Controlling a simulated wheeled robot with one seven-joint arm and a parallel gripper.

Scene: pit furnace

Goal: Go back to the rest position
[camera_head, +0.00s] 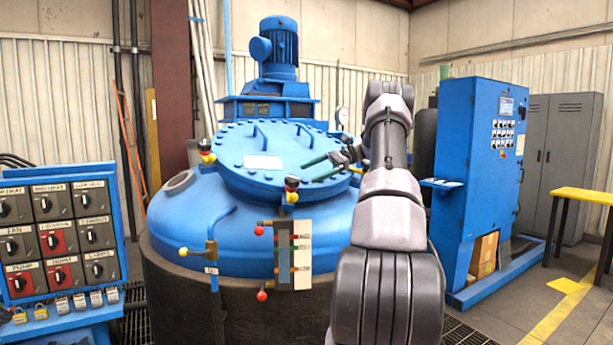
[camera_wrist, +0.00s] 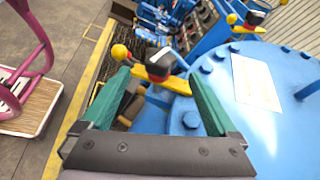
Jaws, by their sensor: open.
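My gripper (camera_head: 309,172) is held out over the blue furnace lid (camera_head: 270,150), its two green fingers apart and empty. In the wrist view my gripper (camera_wrist: 158,73) is also open. A clamp handle with a black and red knob and a yellow ball (camera_wrist: 160,65) shows between the fingertips there; I cannot tell how far beyond them it is. In the head view this seems to be the clamp (camera_head: 292,188) at the lid's front edge, just left of and below the fingertips. My arm reaches in from the lower right.
A blue motor (camera_head: 279,48) stands behind the lid. A gauge panel (camera_head: 293,255) with red-knobbed valves is on the furnace front. A switch panel (camera_head: 60,240) is at left. A blue control cabinet (camera_head: 480,170) and yellow-topped table (camera_head: 585,195) stand right, with open floor between.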

